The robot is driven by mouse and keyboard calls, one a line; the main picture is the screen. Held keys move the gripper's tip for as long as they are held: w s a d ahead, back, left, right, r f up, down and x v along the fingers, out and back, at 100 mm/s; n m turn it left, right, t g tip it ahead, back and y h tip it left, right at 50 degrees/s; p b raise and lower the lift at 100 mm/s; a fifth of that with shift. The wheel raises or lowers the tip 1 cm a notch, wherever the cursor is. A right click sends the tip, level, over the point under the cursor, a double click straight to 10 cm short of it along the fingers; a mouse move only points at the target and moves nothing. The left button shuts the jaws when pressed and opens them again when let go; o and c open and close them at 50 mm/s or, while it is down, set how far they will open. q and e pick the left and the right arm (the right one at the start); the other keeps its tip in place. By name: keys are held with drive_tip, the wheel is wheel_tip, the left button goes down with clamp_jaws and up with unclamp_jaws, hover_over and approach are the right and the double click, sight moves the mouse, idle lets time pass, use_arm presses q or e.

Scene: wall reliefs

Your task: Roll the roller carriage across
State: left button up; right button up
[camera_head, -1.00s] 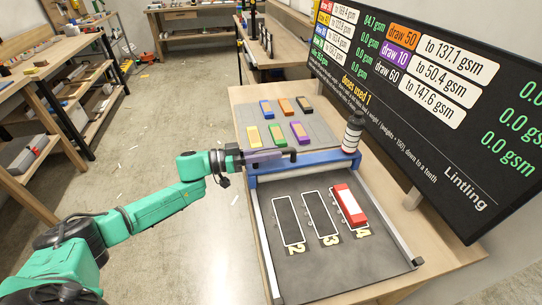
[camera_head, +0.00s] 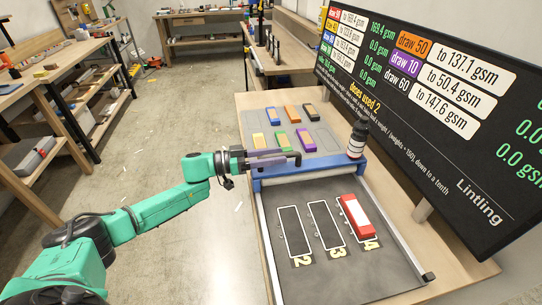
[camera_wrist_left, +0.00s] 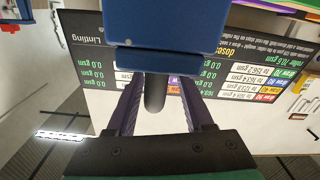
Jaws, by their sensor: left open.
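The roller carriage (camera_head: 312,173) is a blue bar spanning the dark bed (camera_head: 325,262) between two pale side rails, at the bed's far end. My left gripper (camera_head: 274,161) is at the carriage's left end, with its purple-grey fingers pointing right. In the left wrist view, the open fingers (camera_wrist_left: 158,100) stand on either side of a dark round handle (camera_wrist_left: 154,94) below the blue carriage part (camera_wrist_left: 180,25). I cannot tell whether they touch it. A red block with a white top (camera_head: 357,215) lies in the slot marked 4. Slots 2 and 3 are empty outlines.
A dark bottle with a white band (camera_head: 356,140) stands by the carriage's right end. Several coloured blocks lie on a grey mat (camera_head: 324,142) behind the carriage. A large black display board (camera_head: 440,110) stands along the right. Open floor lies left of the table.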

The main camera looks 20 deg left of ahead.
use_arm(q)
drive_tip(key=b+v, duration=0.2)
drive_tip(key=v, duration=1.2)
drive_tip(key=shift+a, duration=0.3)
